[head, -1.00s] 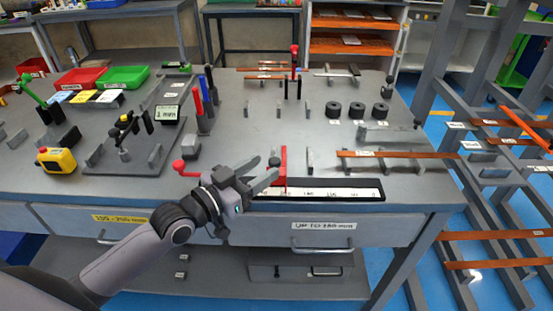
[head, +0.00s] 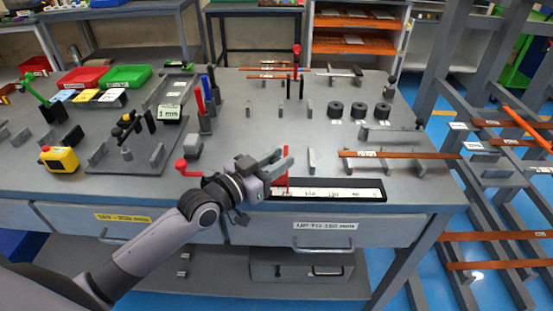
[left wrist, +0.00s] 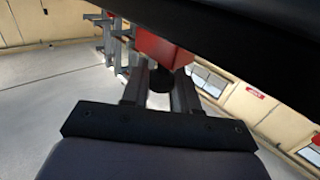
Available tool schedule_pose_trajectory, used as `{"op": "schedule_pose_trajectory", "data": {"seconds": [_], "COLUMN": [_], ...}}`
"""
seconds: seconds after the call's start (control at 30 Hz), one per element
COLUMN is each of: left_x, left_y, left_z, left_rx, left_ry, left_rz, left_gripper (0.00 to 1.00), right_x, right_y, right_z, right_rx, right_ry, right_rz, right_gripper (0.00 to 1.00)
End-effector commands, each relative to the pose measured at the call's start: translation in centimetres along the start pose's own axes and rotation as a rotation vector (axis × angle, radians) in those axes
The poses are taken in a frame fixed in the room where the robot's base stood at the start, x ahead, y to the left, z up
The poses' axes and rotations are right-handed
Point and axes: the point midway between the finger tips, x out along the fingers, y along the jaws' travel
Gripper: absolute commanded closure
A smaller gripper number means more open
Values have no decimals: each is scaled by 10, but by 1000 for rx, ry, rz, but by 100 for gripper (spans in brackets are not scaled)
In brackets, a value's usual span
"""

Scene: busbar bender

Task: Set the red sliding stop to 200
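The red sliding stop (head: 283,183) stands at the left part of the white ruler scale (head: 330,193) on the bench's front edge. Contact with the fingers cannot be told. The scale numbers are too small to read surely. My right gripper is not in view.
A grey upright post (head: 311,160) stands close behind the scale. A red-knobbed lever (head: 182,167) is left of my gripper, under the forearm side. Black cylinders (head: 359,110) stand farther back.

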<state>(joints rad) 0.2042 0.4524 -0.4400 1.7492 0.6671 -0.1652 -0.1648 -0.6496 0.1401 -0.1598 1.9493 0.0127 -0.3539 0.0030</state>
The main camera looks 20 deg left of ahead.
Motion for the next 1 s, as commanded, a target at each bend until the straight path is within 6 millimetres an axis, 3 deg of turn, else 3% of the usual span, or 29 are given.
{"op": "schedule_pose_trajectory", "data": {"seconds": [0.43,0.47,0.5,0.83,1.0], "left_x": [-1,-1,-1,-3,-18], "left_y": [-2,-2,-2,-2,-2], "left_z": [-5,-5,-5,-3,-2], "left_rx": [0,0,0,0,1], "left_ry": [12,12,12,7,6], "left_rz": [-1,-1,-1,0,-1], "left_gripper": [100,64,51,51,51], "right_x": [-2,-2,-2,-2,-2], "right_y": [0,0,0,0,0], "right_z": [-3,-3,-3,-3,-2], "right_rx": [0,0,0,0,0], "right_ry": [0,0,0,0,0], "right_rz": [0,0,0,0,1], "right_gripper": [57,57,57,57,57]}}
